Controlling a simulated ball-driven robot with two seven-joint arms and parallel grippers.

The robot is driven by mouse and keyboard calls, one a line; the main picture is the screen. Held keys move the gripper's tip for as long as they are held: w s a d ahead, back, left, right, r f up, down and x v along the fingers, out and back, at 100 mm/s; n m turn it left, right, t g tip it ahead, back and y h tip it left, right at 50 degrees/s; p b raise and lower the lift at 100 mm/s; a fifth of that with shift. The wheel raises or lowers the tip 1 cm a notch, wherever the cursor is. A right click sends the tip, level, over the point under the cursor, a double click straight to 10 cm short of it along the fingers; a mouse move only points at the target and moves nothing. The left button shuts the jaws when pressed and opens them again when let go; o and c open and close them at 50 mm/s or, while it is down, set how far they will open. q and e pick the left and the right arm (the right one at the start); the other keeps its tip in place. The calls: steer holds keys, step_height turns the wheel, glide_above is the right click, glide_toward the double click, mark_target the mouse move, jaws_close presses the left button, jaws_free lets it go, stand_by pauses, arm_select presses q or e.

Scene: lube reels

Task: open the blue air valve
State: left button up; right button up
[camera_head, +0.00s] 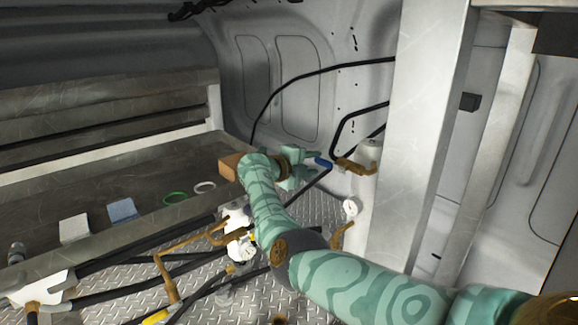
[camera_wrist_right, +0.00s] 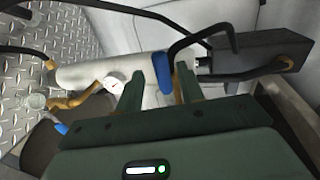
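The blue air valve handle (camera_head: 323,163) is a short blue lever on a brass fitting at the white cylinder (camera_head: 352,183). In the right wrist view the blue handle (camera_wrist_right: 163,73) stands between the fingertips of my right gripper (camera_wrist_right: 158,84), closer to the right finger. A gap shows between the handle and the left finger. My right gripper (camera_head: 309,169) is open at the handle in the head view; whether a finger touches it, I cannot tell. My left gripper is not in view.
A white round gauge (camera_head: 351,207) sits just below the valve. Black hoses (camera_head: 290,82) curve along the wall behind. A broad metal post (camera_head: 418,130) stands close on the right. A metal tray (camera_head: 140,190) with small items lies on the left.

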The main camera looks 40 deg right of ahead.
steer(key=b+v, duration=0.1)
steer(key=v, duration=1.1)
steer(key=shift+b, duration=0.35)
steer(key=shift+a, duration=0.2)
